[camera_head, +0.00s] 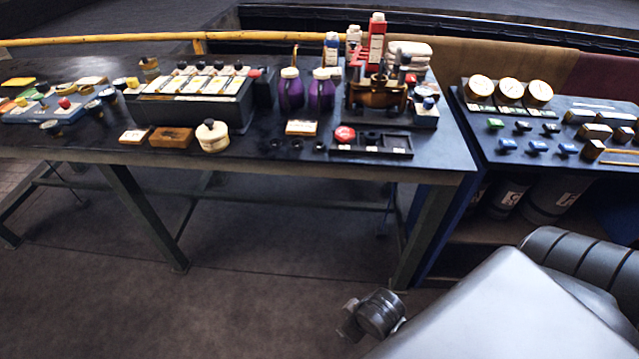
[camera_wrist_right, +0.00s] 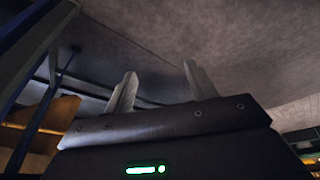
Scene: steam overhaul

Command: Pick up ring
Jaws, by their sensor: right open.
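Several small dark round pieces that look like rings (camera_head: 297,145) lie near the front edge of the dark workbench (camera_head: 240,168). They are too small to tell apart clearly. A black tray (camera_head: 400,154) to their right holds a red round part (camera_head: 344,134) and dark pieces in its compartments. My right gripper is low in front of the bench, over the floor, well away from these pieces. In the right wrist view its two pale fingers (camera_wrist_right: 160,84) are apart with nothing between them. No ring shows in that view. My left gripper is not in view.
A cream round pot (camera_head: 212,136), wooden blocks (camera_head: 170,137) and two purple bottles (camera_head: 291,90) stand around the small pieces. A brass machine (camera_head: 380,92) stands behind the tray. A gauge console (camera_head: 510,92) is at right. The floor in front is clear.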

